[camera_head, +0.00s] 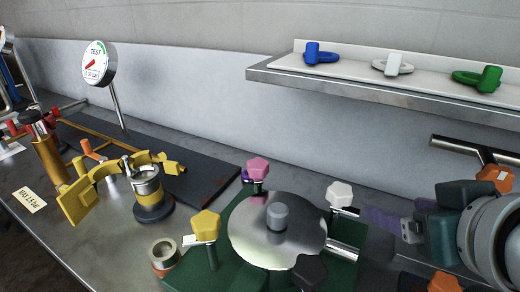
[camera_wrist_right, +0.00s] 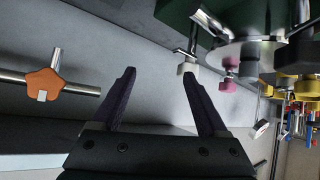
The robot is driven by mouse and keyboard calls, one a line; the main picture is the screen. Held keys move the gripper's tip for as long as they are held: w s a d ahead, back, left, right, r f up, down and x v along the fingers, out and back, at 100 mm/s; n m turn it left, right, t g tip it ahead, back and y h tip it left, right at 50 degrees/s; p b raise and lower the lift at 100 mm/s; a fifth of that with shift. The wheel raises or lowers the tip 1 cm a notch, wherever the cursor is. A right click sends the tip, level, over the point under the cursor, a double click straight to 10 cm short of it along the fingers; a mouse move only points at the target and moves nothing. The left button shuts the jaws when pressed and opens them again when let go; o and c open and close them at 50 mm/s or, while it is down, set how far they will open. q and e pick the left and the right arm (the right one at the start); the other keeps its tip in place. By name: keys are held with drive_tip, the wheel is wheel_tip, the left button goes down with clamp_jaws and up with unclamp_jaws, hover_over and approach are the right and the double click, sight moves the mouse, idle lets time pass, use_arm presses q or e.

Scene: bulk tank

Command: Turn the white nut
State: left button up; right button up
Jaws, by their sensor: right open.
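The white nut (camera_head: 339,194), a star-shaped knob, sits on a bolt at the right rim of the round metal lid (camera_head: 252,240). It also shows in the right wrist view (camera_wrist_right: 187,68), just beyond the right-hand fingertip. My right gripper (camera_head: 378,222) is at the right of the lid, its dark purple fingers pointing left towards the white nut. In the wrist view the fingers (camera_wrist_right: 158,75) are spread apart with nothing between them. The white nut is not between them. My left gripper is not in view.
Pink (camera_head: 257,168), yellow (camera_head: 206,225) and black (camera_head: 310,270) knobs stand around the lid. An orange knob (camera_head: 495,178) on a metal bar is near my right arm. A shelf (camera_head: 400,88) above holds blue, white and green parts. A yellow clamp (camera_head: 120,178) and gauge (camera_head: 97,64) are left.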

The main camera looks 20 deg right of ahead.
sight(332, 184)
drive_tip(key=w+d+m+t+h+b, duration=0.1)
drive_tip(key=w+d+t+h+b, duration=0.1)
drive_tip(key=w+d+t+b, duration=0.3)
drive_tip(key=a+f+n+t+y, duration=0.1)
drive_tip(key=a+y, duration=0.1)
drive_tip(key=a+f+n+t+y, duration=0.1)
drive_tip(key=a+n+y, duration=0.1)
drive_tip(key=a+f+n+t+y, duration=0.1)
drive_tip(key=a+y, duration=0.1)
drive_tip(key=y, duration=0.1)
drive_tip(key=shift+w+a+f+n, duration=0.1)
drive_tip(key=shift+a+f+n, duration=0.1)
drive_tip(key=shift+a+n, duration=0.15)
drive_tip(key=shift+w+a+f, duration=0.15)
drive_tip(key=shift+w, duration=0.05)
drive_tip(key=w, duration=0.7)
drive_tip(key=shift+a, duration=0.3)
drive_tip(key=shift+c, duration=0.4)
clamp_jaws()
